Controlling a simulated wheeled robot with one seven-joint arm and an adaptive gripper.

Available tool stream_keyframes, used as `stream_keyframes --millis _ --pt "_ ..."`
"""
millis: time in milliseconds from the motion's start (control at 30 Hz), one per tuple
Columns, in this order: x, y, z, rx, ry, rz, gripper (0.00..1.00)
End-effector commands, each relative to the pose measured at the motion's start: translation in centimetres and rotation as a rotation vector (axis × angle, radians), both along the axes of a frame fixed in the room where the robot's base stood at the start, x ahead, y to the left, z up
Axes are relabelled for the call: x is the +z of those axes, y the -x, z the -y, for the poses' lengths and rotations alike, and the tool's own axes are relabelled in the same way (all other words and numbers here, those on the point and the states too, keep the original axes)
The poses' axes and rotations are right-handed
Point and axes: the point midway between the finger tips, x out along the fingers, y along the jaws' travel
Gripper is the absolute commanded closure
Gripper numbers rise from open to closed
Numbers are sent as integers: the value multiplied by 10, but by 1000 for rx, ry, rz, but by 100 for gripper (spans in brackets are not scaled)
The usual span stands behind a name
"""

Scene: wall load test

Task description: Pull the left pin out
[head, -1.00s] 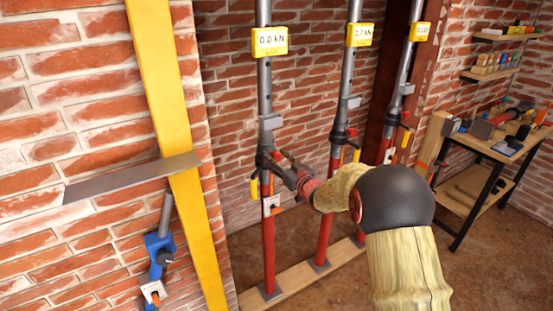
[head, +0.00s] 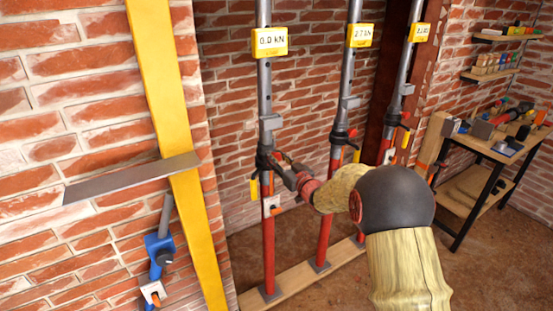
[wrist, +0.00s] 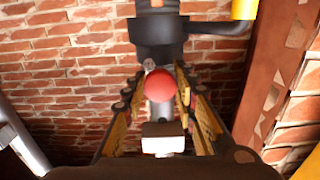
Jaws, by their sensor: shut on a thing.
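The left steel prop (head: 268,225) has a red lower tube and a grey upper tube. Its yellow display (head: 270,41) reads 0.0 kN. My gripper (head: 284,162) is at this prop's dark collar (head: 264,160), from the right. In the wrist view, the red ball knob (wrist: 160,84) of the left pin sits between the fingers of my gripper (wrist: 160,92), which are shut on it. The collar shows behind the knob (wrist: 157,38). The pin's shaft is hidden behind the knob, so I cannot tell how deep it sits.
The middle prop (head: 325,225) and right prop (head: 388,130) stand to the right on a wooden sill (head: 250,299). A yellow beam (head: 175,130) and a grey plate (head: 130,178) are at the left wall, with a blue tool (head: 158,248) below. A workbench (head: 490,150) stands far right.

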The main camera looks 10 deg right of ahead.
Motion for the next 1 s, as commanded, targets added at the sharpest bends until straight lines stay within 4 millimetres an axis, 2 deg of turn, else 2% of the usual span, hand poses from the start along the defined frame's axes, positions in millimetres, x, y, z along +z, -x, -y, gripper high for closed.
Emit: stream_keyframes --millis 267,600,700,1000 --pt "0 2 1 0 0 -1 100" --pt "0 49 16 -1 -1 -1 100" --pt "-1 56 18 0 0 -2 100" --pt "-2 57 18 0 0 -4 100"
